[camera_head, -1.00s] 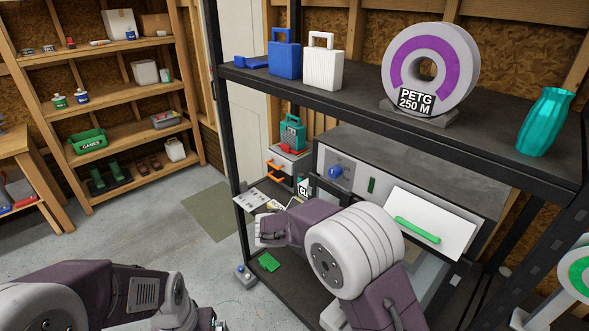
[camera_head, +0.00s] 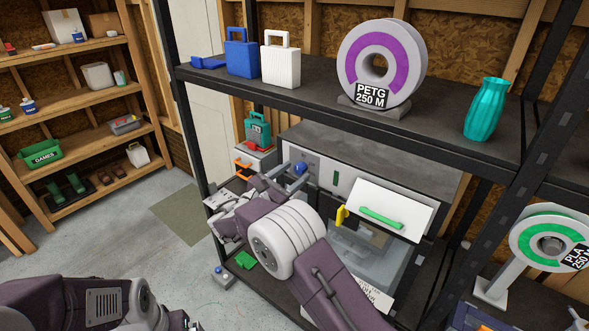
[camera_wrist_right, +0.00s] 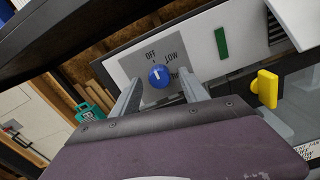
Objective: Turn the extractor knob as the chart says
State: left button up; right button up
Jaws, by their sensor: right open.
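The extractor knob (camera_head: 299,169) is blue and sits on a grey dial plate on the front panel of a grey box. In the right wrist view the knob (camera_wrist_right: 158,76) has a white pointer mark, and the plate (camera_wrist_right: 137,63) reads OFF and LOW, with a further label partly hidden by a finger. My right gripper (camera_head: 276,178) is open, its fingers spread to either side of the knob in the wrist view (camera_wrist_right: 160,92). I cannot tell whether they touch it. I cannot make out the chart.
A yellow handle (camera_head: 342,216) and a white flap with a green handle (camera_head: 381,218) are right of the knob. The shelf above (camera_head: 300,90) holds a purple PETG spool (camera_head: 381,62) and a teal vase (camera_head: 486,109). A black post stands at the left.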

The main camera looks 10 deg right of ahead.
jog(key=shift+w+d+f, duration=0.1)
jog(key=shift+w+d, duration=0.15)
jog(key=shift+w, duration=0.1)
jog(key=shift+s, duration=0.1)
grip_shut()
jog(key=shift+f+m+b, duration=0.2)
jog(key=shift+m+b, duration=0.2)
jog(key=shift+b, duration=0.4)
jog(key=m+b, duration=0.8)
jog(key=b, duration=0.4)
jog(key=shift+f+b, duration=0.1)
jog(key=shift+b, duration=0.25)
jog(key=shift+r+m+b, duration=0.25)
jog(key=shift+m+b, duration=1.25)
jog(key=shift+m, duration=0.1)
